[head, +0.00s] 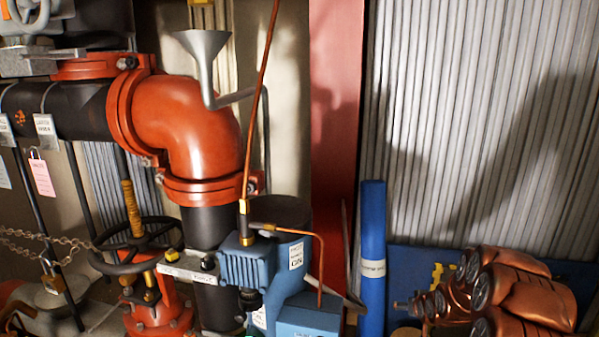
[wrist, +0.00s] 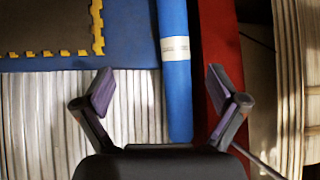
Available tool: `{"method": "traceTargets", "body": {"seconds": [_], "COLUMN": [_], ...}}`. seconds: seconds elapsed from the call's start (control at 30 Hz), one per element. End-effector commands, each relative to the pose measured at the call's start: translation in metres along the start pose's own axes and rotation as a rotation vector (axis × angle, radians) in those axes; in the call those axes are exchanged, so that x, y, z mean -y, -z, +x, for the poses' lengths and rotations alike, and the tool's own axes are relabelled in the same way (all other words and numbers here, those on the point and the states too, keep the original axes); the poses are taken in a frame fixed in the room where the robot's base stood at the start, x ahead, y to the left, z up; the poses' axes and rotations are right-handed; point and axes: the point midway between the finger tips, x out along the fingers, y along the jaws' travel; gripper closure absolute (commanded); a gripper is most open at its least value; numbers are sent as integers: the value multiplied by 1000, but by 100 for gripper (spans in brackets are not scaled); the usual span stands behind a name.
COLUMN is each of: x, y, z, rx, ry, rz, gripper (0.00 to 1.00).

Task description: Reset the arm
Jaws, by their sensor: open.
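My gripper (wrist: 160,92) shows in the wrist view with its two dark fingers spread wide and purple-faced pads apart. Nothing is between the fingers. A blue roll (wrist: 174,60) with a pale label lies beyond the gap between them; I see no contact. My gripper cannot be clearly made out in the head view.
In the head view, the blue roll (head: 373,240) stands by a red column (head: 335,110) and corrugated wall (head: 470,120). Orange pipework (head: 195,130), a black handwheel (head: 135,245), a funnel (head: 203,55) and a blue pump (head: 250,265) crowd the left and centre.

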Motion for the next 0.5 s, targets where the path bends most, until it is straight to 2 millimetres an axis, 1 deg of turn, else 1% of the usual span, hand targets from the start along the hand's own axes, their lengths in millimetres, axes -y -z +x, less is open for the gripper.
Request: {"method": "traceTargets", "body": {"seconds": [0.03, 0.17, 0.27, 0.3, 0.37, 0.5], "x": [8, 23, 35, 39, 46, 60], "y": [10, 17, 19, 18, 18, 15], "z": [-18, -54, -84, -96, -114, -160], "rx": [17, 85, 138, 162, 194, 270], "ry": [3, 6, 8, 9, 11, 12], "rz": [-5, -15, -22, -25, -28, -39], "gripper": [4, 4, 4, 4, 4, 4]}}
